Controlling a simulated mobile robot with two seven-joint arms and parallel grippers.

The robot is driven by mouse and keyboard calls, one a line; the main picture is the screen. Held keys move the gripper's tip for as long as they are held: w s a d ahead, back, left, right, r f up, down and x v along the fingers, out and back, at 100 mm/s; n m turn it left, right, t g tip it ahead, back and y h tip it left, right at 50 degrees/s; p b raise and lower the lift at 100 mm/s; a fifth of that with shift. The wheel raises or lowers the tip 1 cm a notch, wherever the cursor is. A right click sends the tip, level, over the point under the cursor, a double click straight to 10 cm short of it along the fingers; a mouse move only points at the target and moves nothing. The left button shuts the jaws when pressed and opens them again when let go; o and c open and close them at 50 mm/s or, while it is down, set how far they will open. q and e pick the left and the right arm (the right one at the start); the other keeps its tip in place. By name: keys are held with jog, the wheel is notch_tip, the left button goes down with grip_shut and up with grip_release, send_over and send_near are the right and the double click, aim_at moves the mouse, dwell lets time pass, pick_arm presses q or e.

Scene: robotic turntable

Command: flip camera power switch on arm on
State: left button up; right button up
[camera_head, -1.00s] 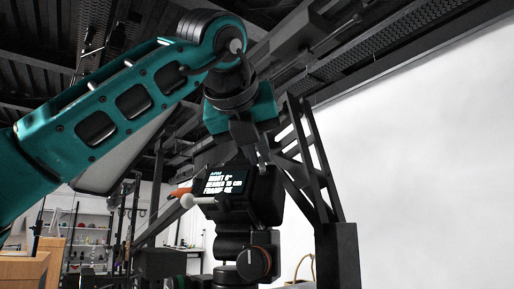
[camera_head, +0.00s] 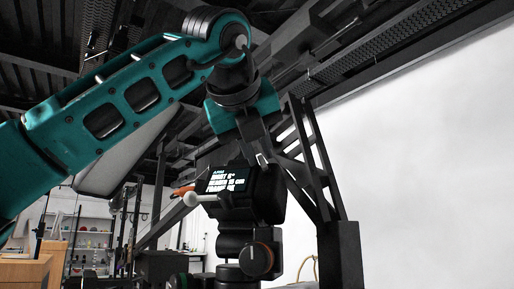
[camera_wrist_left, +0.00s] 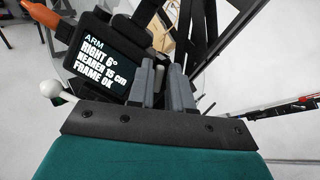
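The camera on the arm is a black box (camera_head: 267,193) with a lit screen (camera_head: 227,180) on its left face. In the left wrist view the screen (camera_wrist_left: 101,62) reads "ARM, RIGHT 6°, NEARER 15 cm, FRAME OK". My left gripper (camera_head: 262,160) comes down from above, with its fingers close to the camera's top. In the left wrist view my left gripper (camera_wrist_left: 163,88) has its two grey fingers a narrow gap apart. A small pale post (camera_wrist_left: 159,77) shows in that gap; contact cannot be told. The power switch is not clearly identified. My right gripper is not in view.
A white ball-ended handle (camera_head: 190,199) and an orange piece (camera_head: 183,191) stick out left of the camera. A dark mount with an orange-ringed knob (camera_head: 260,258) is below it. A black lattice frame (camera_head: 318,170) stands close on the right.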

pick_arm(q)
jog(key=shift+o, duration=1.3)
jog(key=b+v, duration=0.1)
jog(key=v, duration=1.2)
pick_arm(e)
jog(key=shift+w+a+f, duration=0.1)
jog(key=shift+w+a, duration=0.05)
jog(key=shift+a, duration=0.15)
pick_arm(q)
jog(key=shift+f, duration=0.1)
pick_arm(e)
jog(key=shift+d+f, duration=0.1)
